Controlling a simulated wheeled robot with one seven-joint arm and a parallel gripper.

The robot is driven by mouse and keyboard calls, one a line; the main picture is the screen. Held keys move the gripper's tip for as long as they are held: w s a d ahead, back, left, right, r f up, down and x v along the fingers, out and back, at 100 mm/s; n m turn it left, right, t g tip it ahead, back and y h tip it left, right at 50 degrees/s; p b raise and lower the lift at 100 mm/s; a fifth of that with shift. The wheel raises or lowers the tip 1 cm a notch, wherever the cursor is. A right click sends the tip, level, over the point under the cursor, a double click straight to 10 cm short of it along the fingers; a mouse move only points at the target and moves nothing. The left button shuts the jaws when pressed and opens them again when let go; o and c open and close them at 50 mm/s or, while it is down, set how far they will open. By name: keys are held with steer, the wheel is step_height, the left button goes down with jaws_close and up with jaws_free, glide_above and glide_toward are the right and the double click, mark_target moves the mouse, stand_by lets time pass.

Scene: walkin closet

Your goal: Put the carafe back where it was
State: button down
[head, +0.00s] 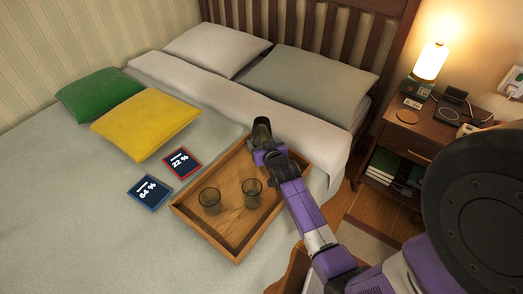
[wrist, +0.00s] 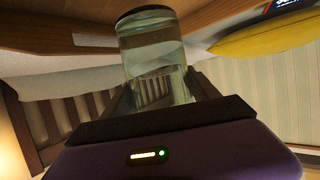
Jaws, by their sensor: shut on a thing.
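The carafe (head: 262,130) is greenish glass and shows at the far end of the wooden tray (head: 204,228) on the bed. My gripper (head: 266,148) is shut on it from the near side and partly hides it. In the wrist view the carafe (wrist: 152,55) stands between my dark fingers (wrist: 165,103), with its dark round end close to a wooden surface. I cannot tell whether it touches the tray. Two greenish glasses, one left (head: 210,199) and one right (head: 252,192), stand upright in the near part of the tray.
Two small signs, red-edged (head: 182,163) and blue (head: 149,192), lie left of the tray. Yellow (head: 146,124) and green (head: 100,94) cushions lie beyond them. The nightstand (head: 408,138) at right holds a lit lamp (head: 431,62), a coaster (head: 409,116) and small devices.

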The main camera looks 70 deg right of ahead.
steer(key=shift+f+b, duration=0.3)
steer(key=shift+f, duration=1.4)
steer(key=shift+f, duration=0.1)
steer(key=shift+c, duration=1)
jaws_free()
steer(key=shift+f, duration=0.15)
